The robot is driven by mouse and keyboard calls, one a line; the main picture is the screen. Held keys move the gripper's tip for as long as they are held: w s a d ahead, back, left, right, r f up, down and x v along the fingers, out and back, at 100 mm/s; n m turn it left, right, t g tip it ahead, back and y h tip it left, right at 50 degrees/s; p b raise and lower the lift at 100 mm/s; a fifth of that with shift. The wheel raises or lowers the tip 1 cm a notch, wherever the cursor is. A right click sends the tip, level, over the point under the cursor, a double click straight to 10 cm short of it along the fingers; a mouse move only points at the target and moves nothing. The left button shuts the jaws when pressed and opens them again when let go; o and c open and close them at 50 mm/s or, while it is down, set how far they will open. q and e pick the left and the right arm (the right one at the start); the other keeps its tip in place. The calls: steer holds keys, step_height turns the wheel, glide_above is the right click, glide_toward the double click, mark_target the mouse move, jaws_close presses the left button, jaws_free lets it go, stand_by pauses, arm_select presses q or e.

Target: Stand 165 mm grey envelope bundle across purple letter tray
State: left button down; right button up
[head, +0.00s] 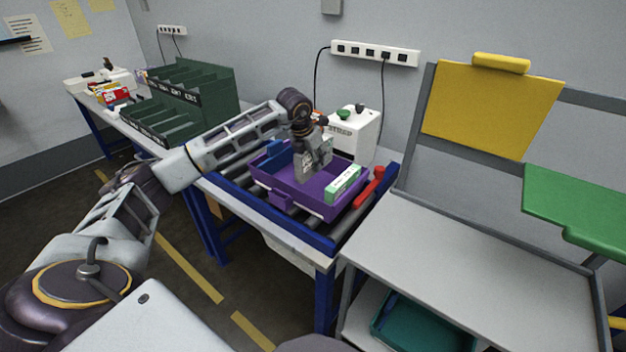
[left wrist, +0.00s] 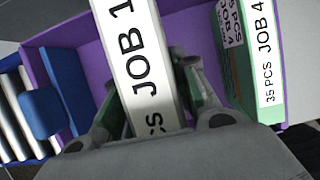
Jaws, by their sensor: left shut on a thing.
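The purple letter tray (head: 322,212) sits on the roller bench in the head view; its purple wall also shows in the left wrist view (left wrist: 75,50). My left gripper (head: 312,150) is over the tray, shut on the grey envelope bundle (head: 309,172). In the left wrist view the bundle (left wrist: 140,65) stands between the fingers, its white label edge reading "JOB 1" and partly cut off. The bundle's lower end is hidden, so I cannot tell whether it touches the tray floor. My right gripper is in neither view.
A green bundle (head: 343,183) labelled "JOB 4" stands at the tray's right side. A blue piece (head: 275,153) is at its left. A red-handled tool (head: 369,188) lies right of the tray. A white machine (head: 353,135) stands behind. The grey table (head: 465,255) is clear.

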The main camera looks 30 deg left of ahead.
mark_target(305, 155)
arm_select(q)
steer(key=shift+f, duration=1.75)
steer(key=shift+f, duration=1.85)
steer(key=shift+f, duration=0.15)
steer(key=c, duration=1.1)
jaws_free()
steer(key=v, duration=1.2)
steer(key=shift+w, duration=0.1)
